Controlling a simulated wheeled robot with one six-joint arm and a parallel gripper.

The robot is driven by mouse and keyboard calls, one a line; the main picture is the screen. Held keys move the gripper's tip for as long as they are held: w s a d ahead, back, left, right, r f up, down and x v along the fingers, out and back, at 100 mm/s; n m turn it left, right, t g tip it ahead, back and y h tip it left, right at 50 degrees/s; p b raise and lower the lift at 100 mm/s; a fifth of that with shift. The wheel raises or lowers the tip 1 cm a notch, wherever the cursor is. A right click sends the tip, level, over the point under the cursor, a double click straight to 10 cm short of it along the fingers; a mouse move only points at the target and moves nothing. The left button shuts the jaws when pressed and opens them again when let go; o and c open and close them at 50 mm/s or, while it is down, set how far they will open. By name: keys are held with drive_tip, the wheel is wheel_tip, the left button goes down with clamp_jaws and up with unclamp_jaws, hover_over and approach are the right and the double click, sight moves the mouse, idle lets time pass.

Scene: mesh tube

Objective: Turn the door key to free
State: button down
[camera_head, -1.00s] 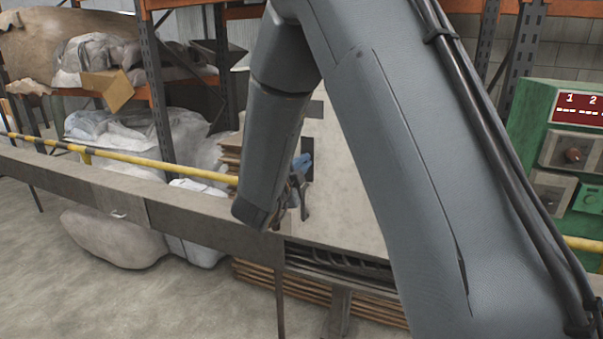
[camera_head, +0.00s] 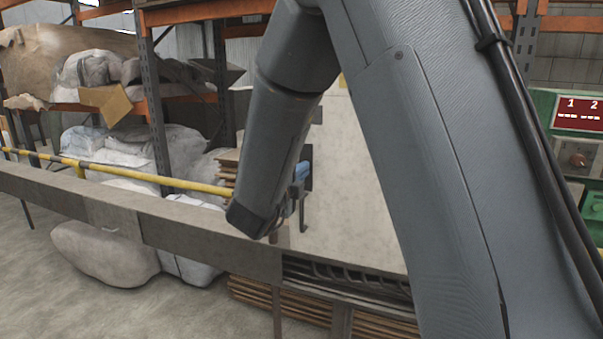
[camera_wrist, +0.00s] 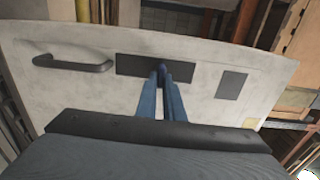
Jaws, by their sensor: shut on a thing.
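A pale grey door panel (camera_head: 350,205) stands behind the rail; it fills much of the wrist view (camera_wrist: 215,55). A dark rectangular plate (camera_wrist: 126,65) sits near its middle, with a dark pull handle (camera_wrist: 72,64) to the left and a smaller dark plate (camera_wrist: 231,85) to the right. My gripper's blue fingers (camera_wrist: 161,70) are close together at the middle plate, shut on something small. The door key is hidden between the fingertips, so its angle cannot be told. In the head view my gripper (camera_head: 303,170) is partly hidden behind my arm.
A grey beam (camera_head: 110,215) and a yellow rail (camera_head: 150,175) run across the left. A green control box (camera_head: 580,150) with a red display stands at the right. Racks with wrapped sacks (camera_head: 100,70) stand behind. Grey floor shows at the lower left.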

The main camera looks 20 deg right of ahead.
drive_tip(key=c, duration=1.9)
unclamp_jaws()
drive_tip(key=shift+o, duration=0.2)
drive_tip(key=v, duration=0.7)
drive_tip(key=shift+s+a+b, duration=0.25)
drive_tip(key=shift+s+b, duration=0.05)
drive_tip(key=shift+b, duration=0.1)
